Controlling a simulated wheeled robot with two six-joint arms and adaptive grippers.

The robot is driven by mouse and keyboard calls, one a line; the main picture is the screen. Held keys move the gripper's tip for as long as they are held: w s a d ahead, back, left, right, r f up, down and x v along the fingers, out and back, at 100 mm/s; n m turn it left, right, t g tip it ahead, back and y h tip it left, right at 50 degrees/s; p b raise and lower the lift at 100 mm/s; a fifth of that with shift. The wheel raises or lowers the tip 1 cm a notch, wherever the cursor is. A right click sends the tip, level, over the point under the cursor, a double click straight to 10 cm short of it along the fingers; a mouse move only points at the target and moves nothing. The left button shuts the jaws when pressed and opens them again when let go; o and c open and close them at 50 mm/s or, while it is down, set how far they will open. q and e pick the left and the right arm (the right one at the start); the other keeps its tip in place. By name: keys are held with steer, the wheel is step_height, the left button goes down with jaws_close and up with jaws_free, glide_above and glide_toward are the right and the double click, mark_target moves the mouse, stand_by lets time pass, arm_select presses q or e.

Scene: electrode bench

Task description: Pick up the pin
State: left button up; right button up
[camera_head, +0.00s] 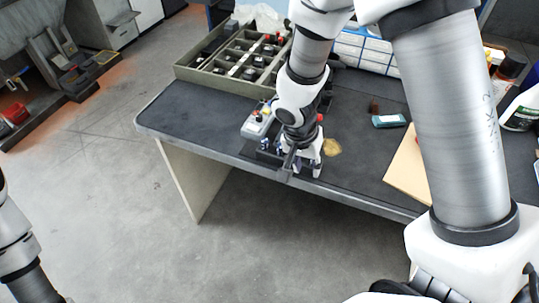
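My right gripper (302,170) is low over the front edge of the dark bench (190,108), pointing down. Its fingers are small and partly covered by my wrist, so I cannot tell whether they are open or shut. I cannot make out a pin for certain. Small dark parts with blue bits (267,146) sit just left of the gripper at the bench edge. My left arm shows only at the lower left, and its gripper is out of view.
A grey box with coloured knobs (256,123) stands left of my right wrist. A divided tray (204,78) of small parts lies behind. A gold patch (332,147), a teal item (389,121) and a tan board (407,168) lie to the right. The bench's left end is clear.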

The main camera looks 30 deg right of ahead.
steer(key=w+r+t, duration=0.2)
steer(key=w+r, duration=0.2)
steer(key=r, duration=0.2)
steer(key=b+x, duration=0.1)
steer(key=x, duration=0.1)
steer(key=b+x, duration=0.1)
steer(key=x, duration=0.1)
steer(key=b+x, duration=0.2)
steer(key=x, duration=0.1)
steer(key=shift+w+a+f, duration=0.1)
steer(key=shift+a+f, duration=0.05)
steer(key=shift+a, duration=0.15)
steer(key=shift+w+f, duration=0.1)
steer(key=shift+f, duration=0.05)
steer(key=shift+d, duration=0.1)
jaws_close()
